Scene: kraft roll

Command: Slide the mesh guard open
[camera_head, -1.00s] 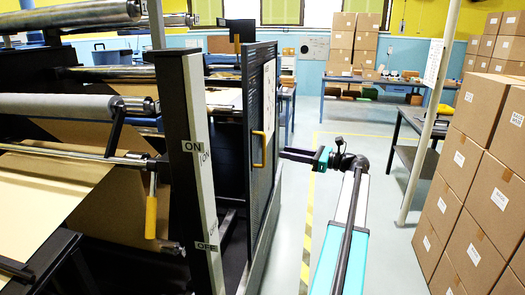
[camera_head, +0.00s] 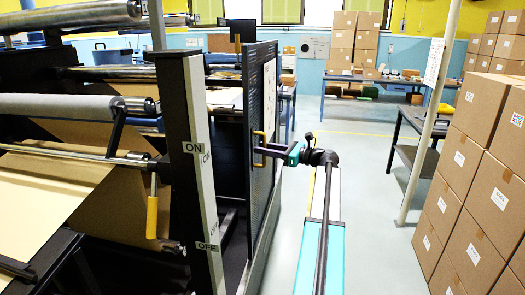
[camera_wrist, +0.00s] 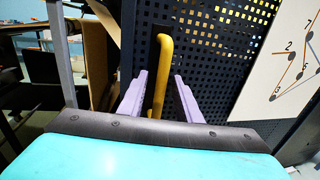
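The mesh guard (camera_head: 263,190) is a dark perforated panel standing upright beside the machine frame. It also shows in the wrist view (camera_wrist: 205,50). Its yellow handle (camera_head: 259,149) is an upright bar on the panel's face, and in the wrist view the handle (camera_wrist: 160,75) stands between my two fingers. My gripper (camera_head: 264,149) is at the handle. In the wrist view my gripper (camera_wrist: 163,80) has its pale purple fingers apart, one on each side of the bar, with a visible gap on both sides.
A post with ON and OFF labels (camera_head: 203,170) stands left of the guard. A lever with a yellow grip (camera_head: 152,215) hangs from the machine. Stacked cartons (camera_head: 465,175) and a white pole (camera_head: 428,130) stand to the right. The floor between is clear.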

